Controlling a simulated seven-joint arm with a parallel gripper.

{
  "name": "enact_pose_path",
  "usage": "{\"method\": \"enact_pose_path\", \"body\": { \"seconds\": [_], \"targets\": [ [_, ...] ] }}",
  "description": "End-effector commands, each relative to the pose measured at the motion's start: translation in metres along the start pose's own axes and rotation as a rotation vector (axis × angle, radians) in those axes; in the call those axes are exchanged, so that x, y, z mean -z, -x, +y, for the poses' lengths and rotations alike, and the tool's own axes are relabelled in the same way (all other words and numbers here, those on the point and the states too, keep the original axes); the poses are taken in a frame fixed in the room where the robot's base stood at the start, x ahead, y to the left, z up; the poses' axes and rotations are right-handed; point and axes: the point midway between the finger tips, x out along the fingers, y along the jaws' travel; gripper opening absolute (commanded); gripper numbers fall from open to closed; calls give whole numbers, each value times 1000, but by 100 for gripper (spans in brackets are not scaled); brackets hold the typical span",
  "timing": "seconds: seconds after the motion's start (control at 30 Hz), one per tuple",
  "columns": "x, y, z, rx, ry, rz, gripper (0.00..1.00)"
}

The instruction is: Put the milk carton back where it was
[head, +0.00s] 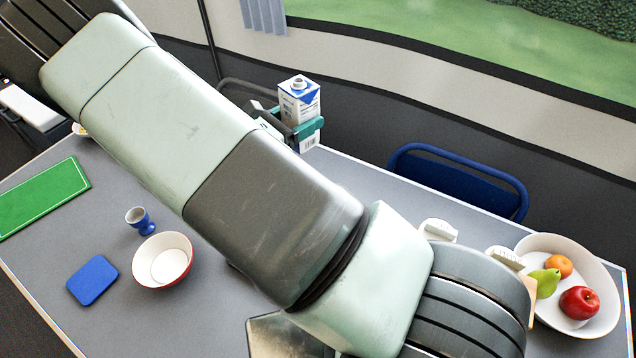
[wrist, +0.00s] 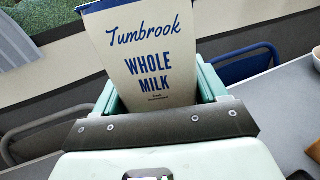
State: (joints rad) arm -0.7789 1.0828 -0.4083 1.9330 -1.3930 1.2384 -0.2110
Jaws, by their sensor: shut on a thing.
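The milk carton (head: 299,101) is white and blue with a cap on top. My gripper (head: 302,131) is shut on it, with teal fingers on both sides of its lower part. The carton looks roughly upright near the far edge of the grey table (head: 85,230); I cannot tell its height over the table. In the wrist view the carton (wrist: 150,50) stands between the fingers (wrist: 165,95) with its "Tumbrook Whole Milk" face towards the camera. My arm hides much of the table's middle.
A green board (head: 42,198), blue coaster (head: 92,280), blue egg cup (head: 140,220) and red-and-white bowl (head: 163,270) are on the left. A white dish (head: 595,262) with an apple, pear and orange is on the right. A blue chair (head: 455,178) stands behind the table.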

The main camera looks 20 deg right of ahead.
Motion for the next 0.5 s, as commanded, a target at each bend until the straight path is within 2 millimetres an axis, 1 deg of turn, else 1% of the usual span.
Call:
{"method": "enact_pose_path", "body": {
  "seconds": [0.03, 0.1, 0.3, 0.33, 0.5],
  "targets": [
    [0, -7, -5, 17, 1, 0, 38],
    [-1, -14, -11, 36, 1, -1, 38],
    [-1, -30, -25, 77, 1, -1, 38],
    [0, -31, -27, 81, 1, -1, 38],
    [17, -30, -25, 76, 3, -2, 38]
  ]
}}
